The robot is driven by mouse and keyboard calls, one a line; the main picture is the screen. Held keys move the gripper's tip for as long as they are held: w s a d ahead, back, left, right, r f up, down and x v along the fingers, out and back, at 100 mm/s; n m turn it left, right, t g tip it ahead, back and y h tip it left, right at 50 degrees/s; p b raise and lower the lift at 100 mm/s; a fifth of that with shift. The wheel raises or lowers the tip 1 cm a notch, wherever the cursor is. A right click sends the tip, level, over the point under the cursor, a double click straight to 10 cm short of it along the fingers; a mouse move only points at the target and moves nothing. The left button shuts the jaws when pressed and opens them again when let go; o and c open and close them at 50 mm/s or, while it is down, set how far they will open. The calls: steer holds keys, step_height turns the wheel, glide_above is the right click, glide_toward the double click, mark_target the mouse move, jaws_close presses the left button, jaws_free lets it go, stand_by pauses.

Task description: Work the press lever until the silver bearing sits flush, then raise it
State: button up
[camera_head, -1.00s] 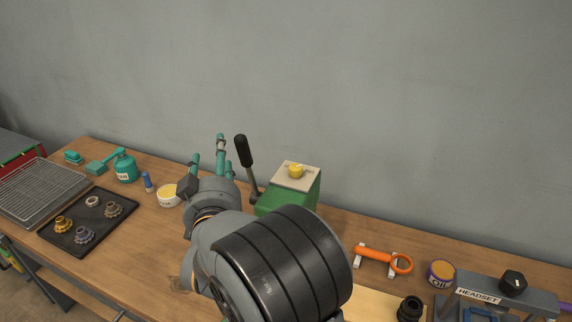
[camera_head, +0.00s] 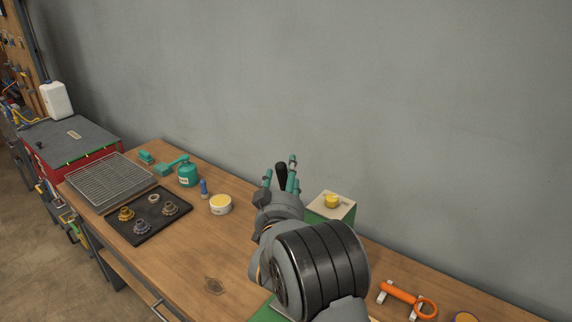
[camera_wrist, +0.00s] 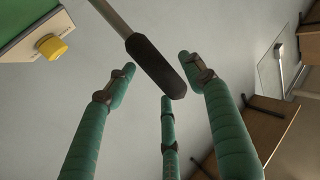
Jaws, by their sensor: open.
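The press is a green block with a pale top and a yellow knob (camera_head: 332,200), behind and right of my gripper. Its lever has a black handle (camera_head: 281,178), which stands up steeply among my fingers. My gripper (camera_head: 279,170) has teal fingers and is open. In the wrist view the black handle (camera_wrist: 157,66) on its grey rod reaches in among the spread fingertips, with visible gaps between them. The press front and any silver bearing in it are hidden behind my arm.
A black tray (camera_head: 120,222) with several toothed parts and a ring lies at left, near a wire rack (camera_head: 108,178). A teal oil can (camera_head: 188,174) and a yellow-filled tub (camera_head: 221,204) stand between. An orange tool (camera_head: 408,299) lies at right. A grey wall rises behind.

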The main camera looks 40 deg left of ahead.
steer(key=shift+w+a+f, duration=0.1)
steer(key=shift+w+a, duration=0.3)
steer(key=shift+w, duration=0.1)
steer(key=c, duration=0.3)
jaws_close()
stand_by(0.5)
